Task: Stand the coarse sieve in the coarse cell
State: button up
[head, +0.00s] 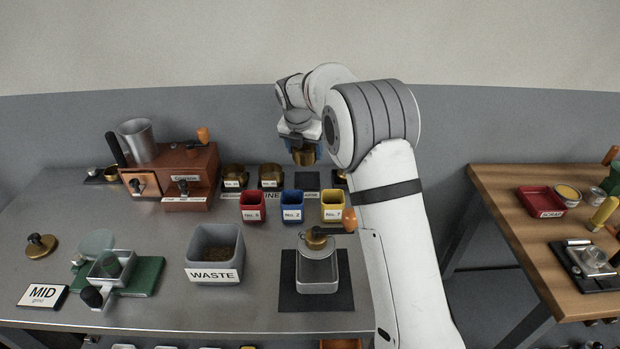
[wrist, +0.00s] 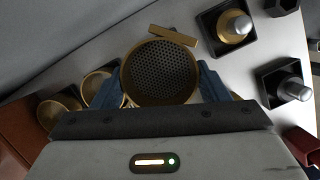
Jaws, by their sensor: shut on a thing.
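The coarse sieve (head: 304,157) is a round brass ring with a perforated plate. My gripper (head: 304,143) is shut on it and holds it in the air above the back of the grey bench. In the wrist view the sieve (wrist: 160,72) sits between the blue fingers of my gripper (wrist: 160,88), and a flat brass tab sticks out at its top. An empty dark square (head: 307,180) lies below the sieve on the bench, right of two brass cups. Labels in front of it are partly hidden by the coloured bins, so I cannot tell which cell is coarse.
Brass cups (head: 235,176) (head: 270,176) stand left of the dark square. Red (head: 252,206), blue (head: 292,206) and yellow (head: 333,206) bins stand in front. In the wrist view, a brass knobbed piece (wrist: 235,25) stands on a dark base at right. My arm hides part of the bench.

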jog(key=shift+d+f, duration=0.15)
jog(key=shift+f, duration=1.8)
jog(key=shift+d+f, duration=0.1)
jog(key=shift+f, duration=1.85)
jog(key=shift+f, duration=0.1)
jog(key=o, duration=1.1)
jog(key=v, duration=1.2)
jog(key=shift+a, duration=0.1)
